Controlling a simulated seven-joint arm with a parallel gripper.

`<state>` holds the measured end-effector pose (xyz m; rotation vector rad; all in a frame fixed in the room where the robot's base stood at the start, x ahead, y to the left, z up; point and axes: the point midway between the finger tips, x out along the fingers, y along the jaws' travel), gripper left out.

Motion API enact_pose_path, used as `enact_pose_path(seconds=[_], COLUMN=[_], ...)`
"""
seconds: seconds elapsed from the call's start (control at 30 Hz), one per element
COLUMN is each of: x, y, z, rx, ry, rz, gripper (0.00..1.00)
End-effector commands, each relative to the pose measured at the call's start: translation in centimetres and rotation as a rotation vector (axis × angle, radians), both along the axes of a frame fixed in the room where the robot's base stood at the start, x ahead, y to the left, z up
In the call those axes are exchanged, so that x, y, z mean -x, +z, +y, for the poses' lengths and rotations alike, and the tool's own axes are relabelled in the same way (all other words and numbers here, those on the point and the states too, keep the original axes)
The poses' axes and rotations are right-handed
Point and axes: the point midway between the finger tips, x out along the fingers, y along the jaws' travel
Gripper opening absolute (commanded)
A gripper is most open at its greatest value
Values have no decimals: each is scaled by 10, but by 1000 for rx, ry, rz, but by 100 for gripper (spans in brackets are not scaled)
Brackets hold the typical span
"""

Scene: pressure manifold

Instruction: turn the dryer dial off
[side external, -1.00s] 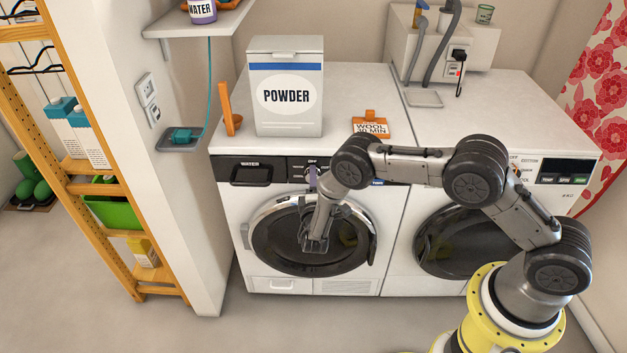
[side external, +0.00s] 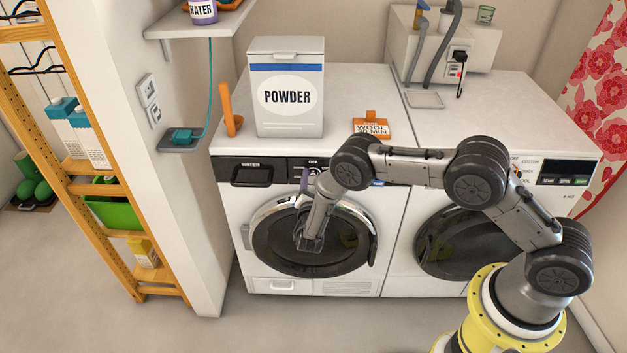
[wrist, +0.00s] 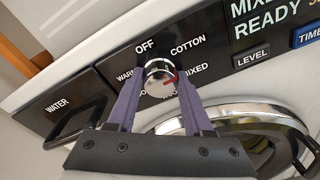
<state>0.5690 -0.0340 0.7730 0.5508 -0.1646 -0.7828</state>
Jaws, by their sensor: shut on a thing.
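The silver dial (wrist: 160,77) is on the left machine's black panel, with OFF above it, COTTON at upper right and MIXED at right. Its red mark points right, toward MIXED. My gripper (wrist: 158,85) has its purple fingers on either side of the dial, shut on it. In the side external view my gripper (side external: 306,181) is at the left machine's panel, and my arm hides part of the dial. The left machine (side external: 232,215) has a drawer marked WATER, and its display reads MIXED READY in the wrist view.
The WATER drawer handle (wrist: 75,125) sticks out left of the dial. The round door (side external: 310,240) is below my gripper. A second machine (side external: 400,230) stands at right.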

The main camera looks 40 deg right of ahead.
Motion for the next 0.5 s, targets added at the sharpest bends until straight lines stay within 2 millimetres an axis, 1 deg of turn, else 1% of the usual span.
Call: enact_pose_path(seconds=[0.5], x=[-1], y=[-1], z=[2], rx=[347], ry=[2], rz=[347], gripper=[0])
